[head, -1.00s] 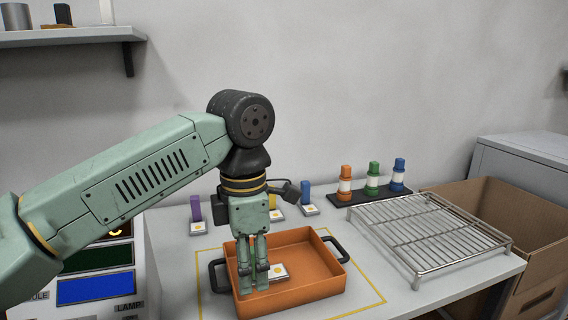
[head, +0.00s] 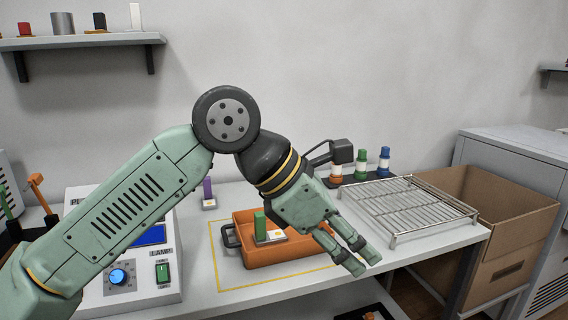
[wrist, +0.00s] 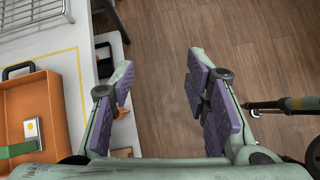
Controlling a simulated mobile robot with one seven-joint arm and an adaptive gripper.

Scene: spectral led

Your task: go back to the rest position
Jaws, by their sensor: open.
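My gripper (head: 354,262) is open and empty. In the head view it hangs in the air to the right of the orange tray, tilted down toward the table's front edge. In the wrist view its two purple-padded fingers (wrist: 161,98) are apart, with bare floor between them. The orange tray (head: 283,258) stands on the table inside a yellow outline. A green block on a white base (head: 260,224) is in the tray; part of it also shows at the left of the wrist view (wrist: 14,150).
A wire rack (head: 409,207) stands right of my arm, beside an open cardboard box (head: 518,203). Several coloured bottles stand on a dark strip behind, including a green one (head: 361,166). A control box with a blue dial (head: 118,277) is at left. A purple block (head: 208,189) stands behind the tray.

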